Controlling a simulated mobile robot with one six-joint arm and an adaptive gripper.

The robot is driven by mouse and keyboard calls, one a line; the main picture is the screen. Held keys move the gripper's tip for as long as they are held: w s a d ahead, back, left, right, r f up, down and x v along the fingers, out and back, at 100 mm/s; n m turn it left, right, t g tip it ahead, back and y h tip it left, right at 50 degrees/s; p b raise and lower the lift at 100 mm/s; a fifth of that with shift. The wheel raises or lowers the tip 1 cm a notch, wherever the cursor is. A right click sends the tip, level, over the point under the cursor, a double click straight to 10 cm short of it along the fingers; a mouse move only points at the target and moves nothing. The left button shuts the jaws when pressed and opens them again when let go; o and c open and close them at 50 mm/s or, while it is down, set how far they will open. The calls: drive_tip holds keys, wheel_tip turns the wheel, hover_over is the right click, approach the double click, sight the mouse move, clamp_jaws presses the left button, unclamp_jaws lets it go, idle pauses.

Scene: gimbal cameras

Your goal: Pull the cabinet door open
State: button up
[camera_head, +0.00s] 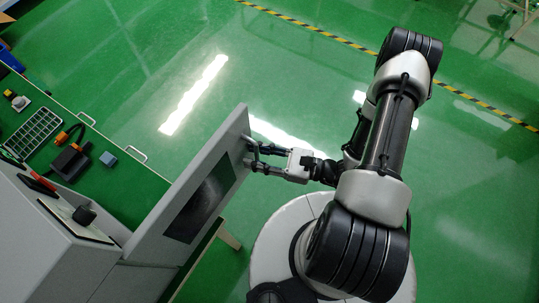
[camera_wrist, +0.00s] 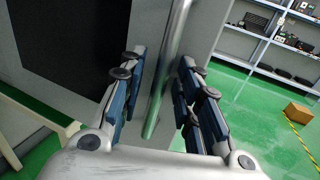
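The grey cabinet door (camera_head: 228,140) with a dark window panel stands swung out from the grey cabinet (camera_head: 60,262) in the head view. In the wrist view, the door (camera_wrist: 95,20) fills the upper left and middle. A metal bar handle (camera_wrist: 167,70) is on the door near its free edge. My gripper (camera_head: 257,155) is at this handle in the head view. In the wrist view, my gripper (camera_wrist: 163,75) has its fingers on both sides of the handle, with a visible gap at the left finger. Contact at the right finger is unclear.
A green-topped table (camera_head: 125,180) with a grey rack (camera_head: 33,132) and small parts lies beside the cabinet. Green floor is clear beyond the door. Shelves (camera_wrist: 270,40) and a cardboard box (camera_wrist: 298,112) stand farther off in the wrist view.

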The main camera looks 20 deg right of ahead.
drive_tip(key=v, duration=1.2)
drive_tip(key=shift+w, duration=0.1)
drive_tip(key=s+a+r+n+g+h+b, duration=0.1)
drive_tip(key=r+n+g+h+b, duration=0.1)
drive_tip(key=r+n+h, duration=0.5)
drive_tip(key=s+a+r+n+g+h+b, duration=0.2)
drive_tip(key=r+n+h, duration=0.6)
drive_tip(key=r+n, duration=0.8)
drive_tip(key=shift+a+n, duration=0.2)
drive_tip(key=shift+n, duration=0.4)
